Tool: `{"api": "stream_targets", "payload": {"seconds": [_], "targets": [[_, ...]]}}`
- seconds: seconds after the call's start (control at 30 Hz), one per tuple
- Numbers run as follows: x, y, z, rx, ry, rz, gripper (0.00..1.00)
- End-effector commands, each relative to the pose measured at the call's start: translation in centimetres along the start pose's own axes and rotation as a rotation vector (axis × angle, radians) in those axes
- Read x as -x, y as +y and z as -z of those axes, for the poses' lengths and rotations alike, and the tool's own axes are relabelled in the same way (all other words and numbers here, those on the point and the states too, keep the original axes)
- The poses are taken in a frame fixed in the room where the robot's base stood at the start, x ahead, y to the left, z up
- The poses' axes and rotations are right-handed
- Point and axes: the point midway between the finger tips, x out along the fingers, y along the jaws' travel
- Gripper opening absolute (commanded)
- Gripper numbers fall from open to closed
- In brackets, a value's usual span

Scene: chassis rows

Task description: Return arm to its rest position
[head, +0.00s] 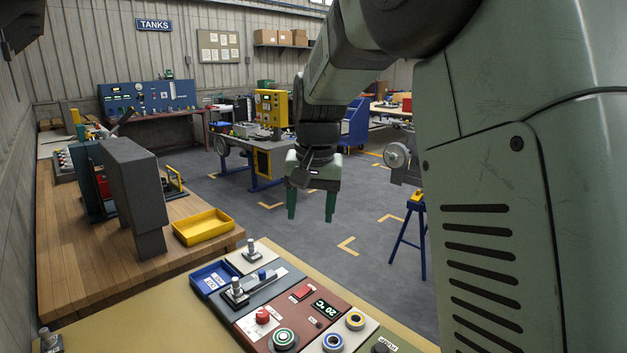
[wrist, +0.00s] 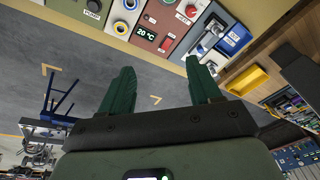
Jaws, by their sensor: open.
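My gripper (head: 311,203) hangs from my arm in the middle of the head view, with its two green fingers pointing down. The fingers are apart and nothing is between them. It is in the air beyond the control panel, with the grey floor showing behind it. In the wrist view my gripper (wrist: 160,85) shows its two green fingers spread, with floor and the panel's edge beyond them.
A control panel (head: 285,290) with knobs, buttons and a display is in front. A blue tray (head: 205,287) sits at its left. A wooden bench (head: 75,235) with a yellow tray (head: 203,227) stands left. A blue trestle (head: 408,235) stands right on the floor.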

Motion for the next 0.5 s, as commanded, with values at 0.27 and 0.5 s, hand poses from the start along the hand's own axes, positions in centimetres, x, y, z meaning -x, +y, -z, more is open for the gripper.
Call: {"api": "stream_targets", "payload": {"seconds": [0.27, 0.5], "targets": [[9.3, 6.4, -9.5, 0.035, 0.129, 0.006, 0.63], [12.0, 10.5, -19.1, 0.074, 0.231, -0.021, 0.63]]}}
